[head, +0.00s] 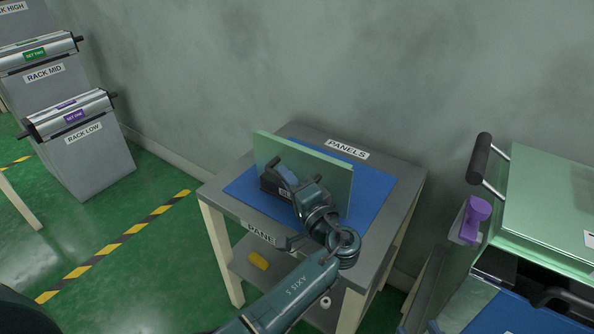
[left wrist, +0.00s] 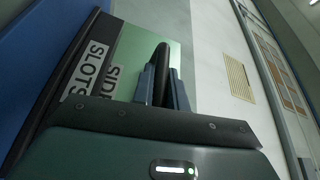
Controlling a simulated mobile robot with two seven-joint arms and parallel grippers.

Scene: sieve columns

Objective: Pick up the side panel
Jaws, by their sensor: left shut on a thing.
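The side panel (head: 318,164) is a flat pale green plate standing upright on a blue mat (head: 372,184) on the panels table. My left gripper (head: 280,179) is at its near face and covers part of it. There the fingers of my left gripper (left wrist: 163,88) are shut on the panel's black handle (left wrist: 161,62). My right gripper is not in view.
The grey table (head: 228,178) stands against the wall, with a yellow item (head: 258,260) on its lower shelf. A green machine (head: 550,205) with a black handle and purple knob (head: 477,208) stands to the right. Labelled racks (head: 75,150) stand at the left, with open floor between.

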